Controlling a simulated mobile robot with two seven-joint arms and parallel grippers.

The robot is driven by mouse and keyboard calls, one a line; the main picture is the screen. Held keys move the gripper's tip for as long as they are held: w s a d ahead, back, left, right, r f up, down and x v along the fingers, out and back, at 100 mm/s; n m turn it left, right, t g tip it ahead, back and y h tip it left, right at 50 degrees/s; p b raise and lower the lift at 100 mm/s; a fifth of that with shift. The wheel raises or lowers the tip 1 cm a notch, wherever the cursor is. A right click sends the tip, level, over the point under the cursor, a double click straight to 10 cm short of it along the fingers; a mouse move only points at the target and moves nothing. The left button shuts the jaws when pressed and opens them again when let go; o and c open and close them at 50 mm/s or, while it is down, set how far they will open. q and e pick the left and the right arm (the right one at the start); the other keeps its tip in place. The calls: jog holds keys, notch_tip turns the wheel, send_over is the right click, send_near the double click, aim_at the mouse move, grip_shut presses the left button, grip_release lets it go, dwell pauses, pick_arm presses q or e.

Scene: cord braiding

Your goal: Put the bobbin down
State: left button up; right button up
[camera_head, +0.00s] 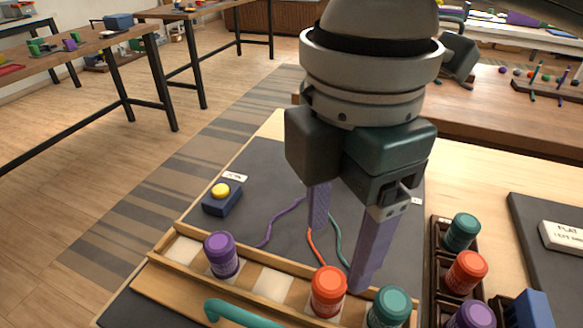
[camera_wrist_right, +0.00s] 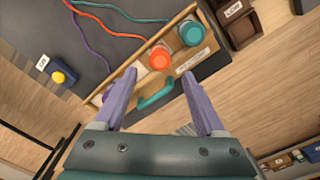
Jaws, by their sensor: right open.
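Three bobbins stand upright in a wooden tray (camera_head: 176,272) with pale pads. The purple bobbin (camera_head: 222,255) is at its left, the orange bobbin (camera_head: 328,291) right of centre, and the teal bobbin (camera_head: 390,307) at its right. My right gripper (camera_head: 340,258) is open and empty, its fingers pointing down above and behind the orange bobbin. In the right wrist view, the orange bobbin (camera_wrist_right: 160,57) and teal bobbin (camera_wrist_right: 191,34) show clear beyond the fingertips (camera_wrist_right: 159,74); the left finger partly hides the purple one. Purple, orange and teal cords run across the dark mat (camera_head: 262,165). My left gripper is out of view.
A teal handle (camera_head: 243,314) sits at the tray's front. A blue box with a yellow button (camera_head: 220,191) stands behind the tray's left end. A dark rack at right holds another teal bobbin (camera_head: 463,231), a red one (camera_head: 467,271) and a purple one (camera_head: 474,316).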

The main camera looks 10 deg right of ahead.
aim_at(330, 280)
notch_tip(330, 280, up, 5)
jog(key=s+a+f+m+t+y, duration=0.2)
jog(key=s+a+f+m+y, duration=0.25)
jog(key=a+m, duration=0.2)
jog(key=s+d+f+m+h, duration=0.1)
jog(key=s+d+m, duration=0.1)
jog(key=d+m, duration=0.2)
jog(key=s+d+f+m+t+h, duration=0.1)
jog(key=s+d+f+m+h, duration=0.1)
jog(key=d, duration=0.4)
jog(key=s+d+f+m+h, duration=0.1)
jog(key=s+d+f+m, duration=0.1)
jog(key=d+m, duration=0.4)
jog(key=shift+s+f+t+p, duration=0.25)
jog(key=shift+s+t+p, duration=0.05)
jog(key=shift+s, duration=0.6)
notch_tip(330, 280, up, 51)
jog(key=p, duration=5.1)
jog(key=shift+r, duration=0.2)
